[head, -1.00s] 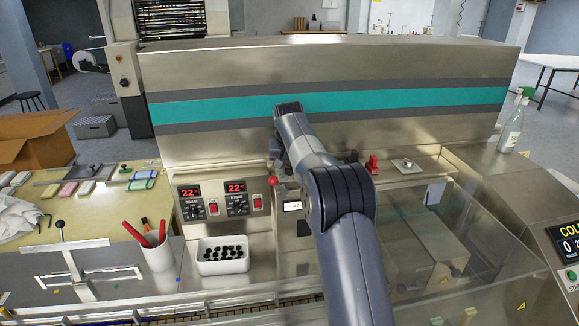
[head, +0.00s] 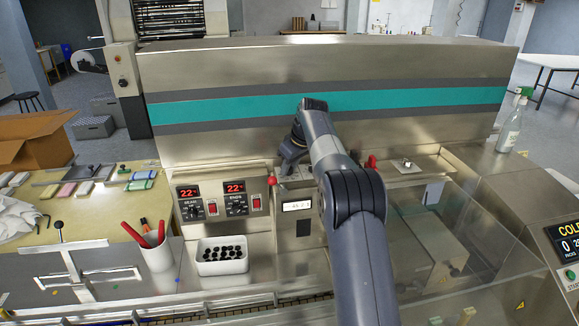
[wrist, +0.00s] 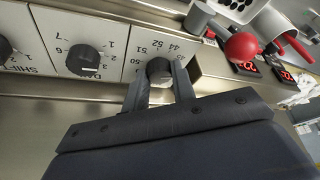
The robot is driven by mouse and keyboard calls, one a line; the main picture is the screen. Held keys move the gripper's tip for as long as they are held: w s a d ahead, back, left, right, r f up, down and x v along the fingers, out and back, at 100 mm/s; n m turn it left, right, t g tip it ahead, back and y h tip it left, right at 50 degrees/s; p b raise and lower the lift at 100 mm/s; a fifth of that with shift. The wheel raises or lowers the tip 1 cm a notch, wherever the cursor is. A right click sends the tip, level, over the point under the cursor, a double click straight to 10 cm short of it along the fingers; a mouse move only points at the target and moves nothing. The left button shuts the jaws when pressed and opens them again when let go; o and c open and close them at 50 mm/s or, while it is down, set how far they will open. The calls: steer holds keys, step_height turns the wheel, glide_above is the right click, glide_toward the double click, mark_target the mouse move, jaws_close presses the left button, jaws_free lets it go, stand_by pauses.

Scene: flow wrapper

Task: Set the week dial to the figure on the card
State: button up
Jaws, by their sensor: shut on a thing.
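In the wrist view the week dial (wrist: 159,70) is a dark round knob on a white plate with figures such as 44, 45, 50, 51 and 52 around it. My gripper (wrist: 160,80) has one finger on each side of this knob and is shut on it. Its pointer is hidden by the fingers. In the head view my gripper (head: 287,170) is at the panel top, and my arm hides part of the dials. A small white card or window (head: 297,206) sits on the front below; its dark figures are too small to read surely.
The day dial (wrist: 88,60) stands beside the week dial, with the shift dial (wrist: 4,50) beyond it. A red ball knob (wrist: 242,46) is close on the other side.

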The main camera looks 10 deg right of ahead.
steer(key=n+g+y, duration=0.1)
steer(key=n, duration=0.3)
steer(key=shift+w+d, duration=0.1)
steer(key=shift+n, duration=0.3)
stand_by(0.4)
steer(key=o, duration=1)
steer(key=shift+g, duration=0.3)
steer(key=shift+m, duration=0.4)
